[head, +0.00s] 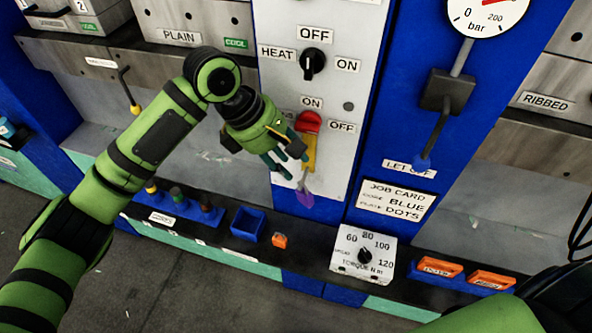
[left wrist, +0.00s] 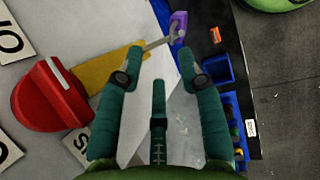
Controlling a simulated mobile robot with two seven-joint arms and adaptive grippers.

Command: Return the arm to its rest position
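My left arm (head: 150,140) reaches in from the left of the head view. The red switch (left wrist: 48,95), a yellow plate (left wrist: 108,70) and a purple tag-like piece (left wrist: 178,26) on a metal shank lie beyond the fingers. Part of my right arm (head: 480,318) shows at the lower right of the head view; its gripper does not show.
A ledge below holds a blue bin (head: 248,222), an orange piece (head: 279,240), a torque dial box (head: 364,252) and orange blocks (head: 440,267). A lever (head: 437,115) hangs at right under the gauge (head: 487,14). The floor (head: 215,290) at lower left is clear.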

